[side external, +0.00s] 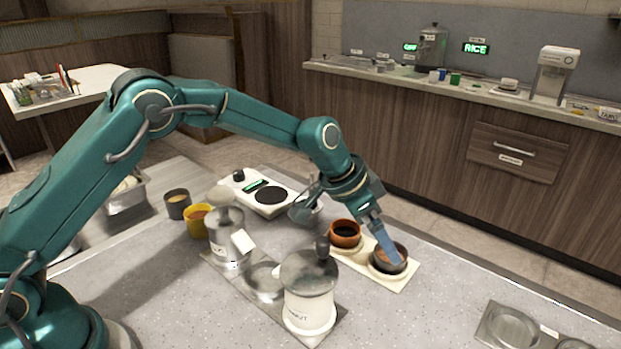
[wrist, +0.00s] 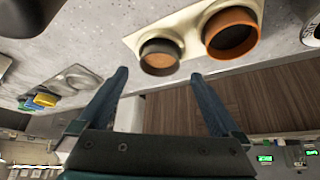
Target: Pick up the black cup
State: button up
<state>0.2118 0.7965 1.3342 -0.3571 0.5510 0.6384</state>
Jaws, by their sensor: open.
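The black cup (side external: 389,268) has a brownish inside and sits in the right well of a cream two-well holder (side external: 408,280). In the wrist view the black cup (wrist: 160,62) lies just beyond my fingertips, between their two lines. My gripper (side external: 388,250) is open and points down at this cup; its blue fingers cover part of the cup in the side view. In the wrist view my gripper (wrist: 160,75) holds nothing between its fingers. I cannot tell whether a finger touches the cup.
An orange-brown cup (side external: 345,240) with dark contents sits in the holder's other well, close beside. A white lidded pot (side external: 310,300) and a metal canister (side external: 226,240) stand to the left. A scale (side external: 262,192) is behind. The counter's front right has metal wells (side external: 512,326).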

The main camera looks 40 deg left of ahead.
aim_at(382, 263)
jog(key=shift+x, duration=2.4)
jog(key=c, duration=1.3)
jog(key=shift+r, duration=0.15)
